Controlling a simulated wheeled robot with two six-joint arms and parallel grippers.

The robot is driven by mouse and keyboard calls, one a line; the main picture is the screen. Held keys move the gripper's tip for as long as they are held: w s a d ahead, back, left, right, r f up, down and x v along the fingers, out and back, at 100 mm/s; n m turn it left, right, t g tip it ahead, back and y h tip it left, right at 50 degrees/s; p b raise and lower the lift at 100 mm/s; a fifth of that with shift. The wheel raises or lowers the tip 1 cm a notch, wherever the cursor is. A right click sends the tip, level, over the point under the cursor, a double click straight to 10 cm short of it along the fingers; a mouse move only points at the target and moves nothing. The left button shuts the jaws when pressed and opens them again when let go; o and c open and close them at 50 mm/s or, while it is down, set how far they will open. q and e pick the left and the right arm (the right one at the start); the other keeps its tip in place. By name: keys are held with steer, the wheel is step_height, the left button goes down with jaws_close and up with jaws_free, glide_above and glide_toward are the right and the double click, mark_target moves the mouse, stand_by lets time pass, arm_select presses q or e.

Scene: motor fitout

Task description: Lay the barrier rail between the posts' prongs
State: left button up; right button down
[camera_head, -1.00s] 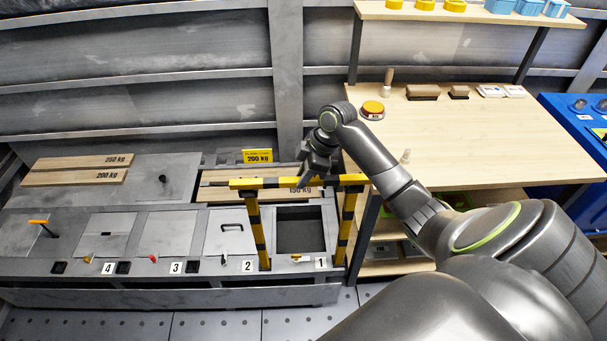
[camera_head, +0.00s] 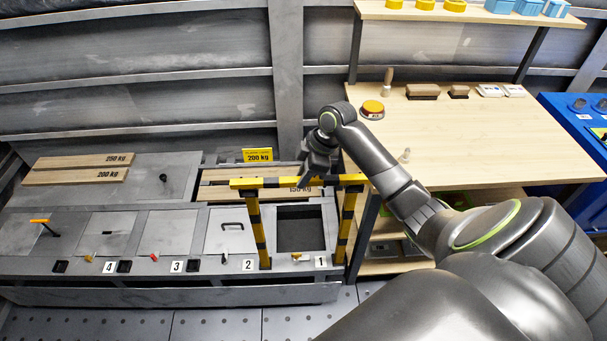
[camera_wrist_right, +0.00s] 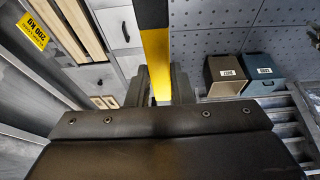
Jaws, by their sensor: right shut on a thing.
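The yellow and black barrier rail (camera_head: 275,183) runs level across the tops of two striped posts, the left post (camera_head: 258,235) and the right post (camera_head: 346,228). Its ends reach a little past both posts. The prongs are too small to make out, so I cannot tell whether the rail sits between them. My right gripper (camera_head: 327,178) is shut on the rail from above, right of its middle. In the right wrist view the rail (camera_wrist_right: 153,35) runs up from between the fingers (camera_wrist_right: 160,85). My left gripper is not in view.
An open dark compartment (camera_head: 300,231) lies between the posts, by label 1. A plank (camera_head: 222,192) marked 150 kg lies behind the rail. Closed hatches (camera_head: 168,232) lie to the left.

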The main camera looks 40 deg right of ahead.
steer(key=shift+f, duration=0.6)
stand_by(1.1)
steer(key=c, duration=1.2)
jaws_free()
